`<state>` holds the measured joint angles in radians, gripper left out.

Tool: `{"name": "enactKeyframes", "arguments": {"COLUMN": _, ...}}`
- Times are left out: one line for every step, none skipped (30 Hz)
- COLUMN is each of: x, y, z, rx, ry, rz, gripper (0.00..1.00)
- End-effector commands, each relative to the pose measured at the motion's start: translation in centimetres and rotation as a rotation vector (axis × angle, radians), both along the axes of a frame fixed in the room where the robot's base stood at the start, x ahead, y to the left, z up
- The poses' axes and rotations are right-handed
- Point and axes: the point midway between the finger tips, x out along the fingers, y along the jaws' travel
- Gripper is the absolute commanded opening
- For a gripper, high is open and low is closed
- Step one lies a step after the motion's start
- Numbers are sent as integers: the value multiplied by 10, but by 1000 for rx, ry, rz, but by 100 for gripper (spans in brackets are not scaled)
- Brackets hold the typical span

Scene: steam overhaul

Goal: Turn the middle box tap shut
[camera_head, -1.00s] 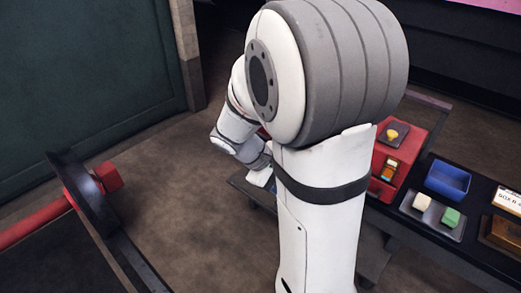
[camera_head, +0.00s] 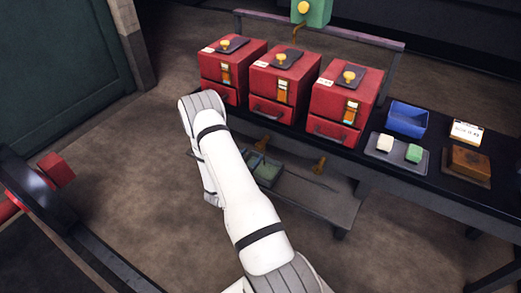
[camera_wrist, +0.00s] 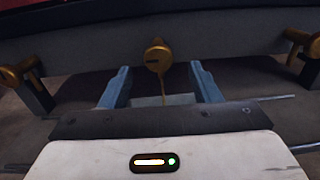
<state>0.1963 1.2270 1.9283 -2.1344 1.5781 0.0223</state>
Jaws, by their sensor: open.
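The middle red box (camera_head: 262,79) stands in a row of three on the dark bench, with a yellow knob on its lid. A brass tap (camera_head: 262,142) shows below it, under the bench edge. In the wrist view a brass tap (camera_wrist: 157,55) is centred just beyond my gripper (camera_wrist: 161,84), with a dark slot on its round face. A thin yellowish line runs down from it. My gripper's two blue fingers are apart, one on each side below the tap, apparently not touching it.
Two more taps flank the central one, left (camera_wrist: 22,75) and right (camera_wrist: 303,48). A low shelf (camera_head: 325,203) with a green-lined tray (camera_head: 267,172) lies under the bench. A blue bin (camera_head: 407,119) stands right of the boxes. Open floor lies left of my arm.

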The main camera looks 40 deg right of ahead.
Motion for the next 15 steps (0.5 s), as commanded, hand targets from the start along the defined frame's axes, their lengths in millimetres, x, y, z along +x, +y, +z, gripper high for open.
{"name": "enactKeyframes", "arguments": {"x": 1, "y": 0, "z": -7, "rx": -3, "ry": 5, "rz": 14, "gripper": 57}}
{"name": "enactKeyframes", "arguments": {"x": 2, "y": -1, "z": -9, "rx": -4, "ry": 7, "rz": 20, "gripper": 57}}
{"name": "enactKeyframes", "arguments": {"x": 3, "y": -3, "z": -11, "rx": -5, "ry": 9, "rz": 25, "gripper": 57}}
{"name": "enactKeyframes", "arguments": {"x": 4, "y": -5, "z": -11, "rx": -5, "ry": 9, "rz": 27, "gripper": 57}}
{"name": "enactKeyframes", "arguments": {"x": 5, "y": -8, "z": -11, "rx": -5, "ry": 9, "rz": 27, "gripper": 57}}
{"name": "enactKeyframes", "arguments": {"x": 7, "y": -13, "z": -11, "rx": -4, "ry": 8, "rz": 26, "gripper": 57}}
{"name": "enactKeyframes", "arguments": {"x": 9, "y": -18, "z": -11, "rx": -4, "ry": 8, "rz": 26, "gripper": 57}}
{"name": "enactKeyframes", "arguments": {"x": 11, "y": -22, "z": -11, "rx": -4, "ry": 8, "rz": 25, "gripper": 57}}
{"name": "enactKeyframes", "arguments": {"x": 13, "y": -29, "z": -11, "rx": -5, "ry": 9, "rz": 24, "gripper": 57}}
{"name": "enactKeyframes", "arguments": {"x": 15, "y": -34, "z": -11, "rx": -4, "ry": 8, "rz": 24, "gripper": 57}}
{"name": "enactKeyframes", "arguments": {"x": 17, "y": -38, "z": -11, "rx": -5, "ry": 7, "rz": 25, "gripper": 57}}
{"name": "enactKeyframes", "arguments": {"x": 19, "y": -44, "z": -11, "rx": -4, "ry": 8, "rz": 23, "gripper": 57}}
{"name": "enactKeyframes", "arguments": {"x": 21, "y": -48, "z": -11, "rx": -5, "ry": 9, "rz": 24, "gripper": 57}}
{"name": "enactKeyframes", "arguments": {"x": 23, "y": -52, "z": -11, "rx": -5, "ry": 9, "rz": 25, "gripper": 57}}
{"name": "enactKeyframes", "arguments": {"x": 25, "y": -57, "z": -11, "rx": -4, "ry": 8, "rz": 24, "gripper": 57}}
